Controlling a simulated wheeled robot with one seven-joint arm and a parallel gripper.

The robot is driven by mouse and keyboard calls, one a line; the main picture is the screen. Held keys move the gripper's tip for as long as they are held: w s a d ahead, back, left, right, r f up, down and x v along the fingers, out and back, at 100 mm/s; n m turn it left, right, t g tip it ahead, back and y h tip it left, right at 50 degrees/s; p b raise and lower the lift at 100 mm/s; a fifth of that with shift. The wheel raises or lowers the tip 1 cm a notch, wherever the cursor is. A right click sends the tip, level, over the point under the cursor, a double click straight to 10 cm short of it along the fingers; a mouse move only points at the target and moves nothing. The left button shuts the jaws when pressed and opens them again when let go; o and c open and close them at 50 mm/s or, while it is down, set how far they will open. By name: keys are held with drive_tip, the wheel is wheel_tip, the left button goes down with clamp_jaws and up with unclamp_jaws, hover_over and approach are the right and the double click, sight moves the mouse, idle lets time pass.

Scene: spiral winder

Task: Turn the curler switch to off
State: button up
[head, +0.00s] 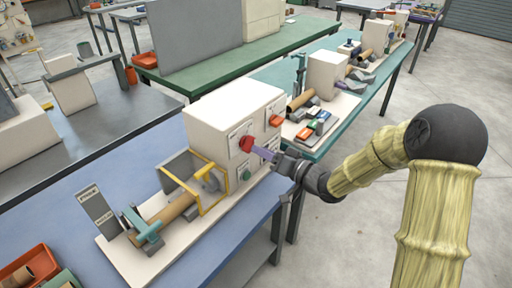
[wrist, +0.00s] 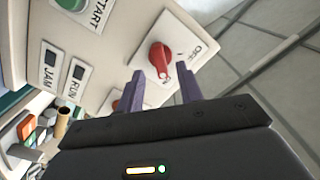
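The cream control box (head: 232,112) of the spiral winder stands on the blue bench. A red switch knob (head: 246,143) is on its front, just ahead of my gripper (head: 259,151). In the wrist view this red knob (wrist: 160,58) sits on a white label plate reading OFF at one side; its white pointer line aims down toward my gripper, not at OFF. I cannot read a curler name. The purple fingers of my gripper (wrist: 163,88) are apart, on either side of the knob's near end, with nothing between them. Contact cannot be told.
A START button (wrist: 72,4) and JAM and RUN lamps (wrist: 78,72) show in the wrist view. A yellow guard frame (head: 206,208) stands left of the box. Floor at right is clear.

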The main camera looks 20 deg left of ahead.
sight(248, 144)
drive_tip(key=x, duration=0.3)
clamp_jaws()
